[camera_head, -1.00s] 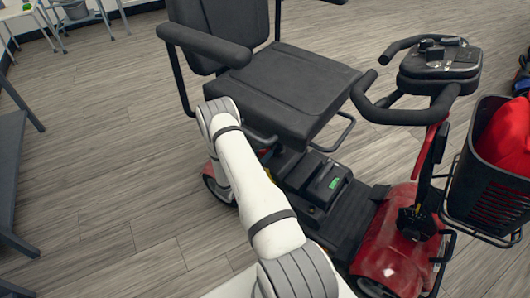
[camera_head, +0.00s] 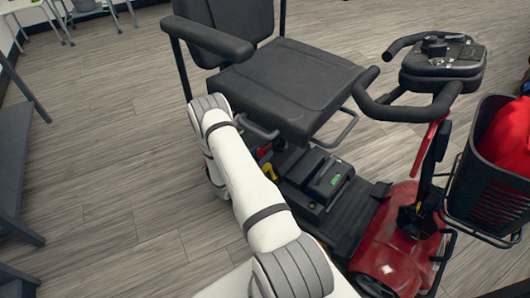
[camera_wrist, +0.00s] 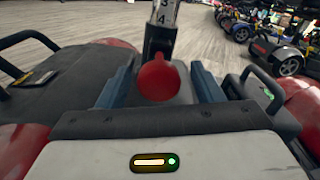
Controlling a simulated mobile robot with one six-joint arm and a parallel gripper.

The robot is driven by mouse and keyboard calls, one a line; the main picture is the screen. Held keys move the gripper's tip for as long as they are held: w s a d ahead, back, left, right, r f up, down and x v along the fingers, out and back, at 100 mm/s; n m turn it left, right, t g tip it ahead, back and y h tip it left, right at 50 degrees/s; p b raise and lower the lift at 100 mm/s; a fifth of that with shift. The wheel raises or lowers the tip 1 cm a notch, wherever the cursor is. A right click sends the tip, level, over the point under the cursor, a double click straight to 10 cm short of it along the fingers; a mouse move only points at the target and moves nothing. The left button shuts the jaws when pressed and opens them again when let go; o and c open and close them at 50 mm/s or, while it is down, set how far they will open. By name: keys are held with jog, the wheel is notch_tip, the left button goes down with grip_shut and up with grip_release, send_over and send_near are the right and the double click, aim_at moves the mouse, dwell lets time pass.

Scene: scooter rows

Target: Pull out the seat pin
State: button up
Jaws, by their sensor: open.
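The seat pin shows in the wrist view as a round red knob (camera_wrist: 158,80) in front of the dark seat post (camera_wrist: 161,28), which bears a pale strip with numbers. My gripper (camera_wrist: 162,70) is open, with one blue finger on each side of the knob. I see gaps between the fingers and the knob, and cannot tell how deep it sits between them. In the head view the scooter's black seat (camera_head: 288,88) stands above the post area, and my white arm hides most of my gripper and the pin there.
The scooter's black battery box (camera_head: 328,180) and red front body (camera_head: 395,245) lie right of my arm. A basket with a red item (camera_head: 505,130) is at the far right. Wood-look floor (camera_head: 110,150) is free on the left. In the wrist view, more scooters (camera_wrist: 270,48) stand behind.

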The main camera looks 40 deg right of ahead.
jog(key=p+v, duration=0.2)
jog(key=v, duration=0.5)
jog(key=shift+a, duration=0.4)
jog(key=shift+s, duration=0.15)
